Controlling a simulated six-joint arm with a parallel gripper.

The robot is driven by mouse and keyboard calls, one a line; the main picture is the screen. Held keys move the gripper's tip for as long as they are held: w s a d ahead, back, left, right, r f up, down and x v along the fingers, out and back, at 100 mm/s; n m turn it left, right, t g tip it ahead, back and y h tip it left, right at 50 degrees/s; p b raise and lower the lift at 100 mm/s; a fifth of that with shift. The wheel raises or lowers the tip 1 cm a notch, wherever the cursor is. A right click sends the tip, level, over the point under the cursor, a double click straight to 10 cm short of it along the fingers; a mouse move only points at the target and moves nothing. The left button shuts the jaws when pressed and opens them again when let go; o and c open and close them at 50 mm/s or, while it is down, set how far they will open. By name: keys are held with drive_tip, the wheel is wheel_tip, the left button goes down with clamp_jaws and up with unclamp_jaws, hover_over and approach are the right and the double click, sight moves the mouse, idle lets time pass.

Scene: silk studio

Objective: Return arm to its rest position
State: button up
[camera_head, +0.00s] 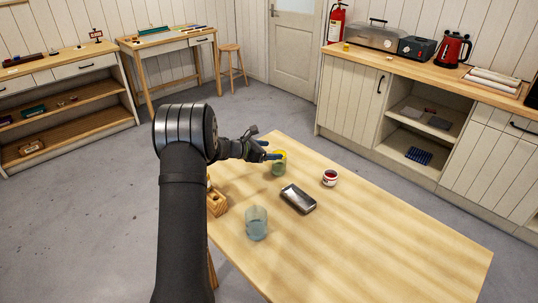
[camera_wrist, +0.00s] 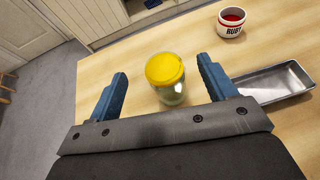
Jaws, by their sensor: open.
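My gripper (camera_head: 270,150) is at the far left part of the wooden table (camera_head: 370,250), reaching out from my arm. In the wrist view its two blue fingers (camera_wrist: 160,85) are spread apart. In the head view the jar (camera_head: 279,168) is partly hidden behind the gripper. Nothing is seen held.
A metal tray (camera_head: 298,198), a small red-and-white pot (camera_head: 330,178), a clear bluish glass (camera_head: 256,223) and a wooden block-like item (camera_head: 216,202) are on the table. Its right and front parts are clear. A counter (camera_head: 400,65) stands behind to the right.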

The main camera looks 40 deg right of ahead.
sight(273, 165)
drive_tip(key=shift+f, duration=0.1)
drive_tip(key=f, duration=0.7)
drive_tip(key=shift+s+d+f, duration=0.1)
drive_tip(key=shift+d+f, duration=0.15)
drive_tip(key=shift+d, duration=0.1)
drive_tip(key=x, duration=0.4)
drive_tip(key=shift+d, duration=0.2)
wheel_tip(273, 165, up, 3)
drive_tip(key=shift+a+f, duration=0.1)
drive_tip(key=shift+f, duration=0.1)
drive_tip(key=shift+r, duration=0.6)
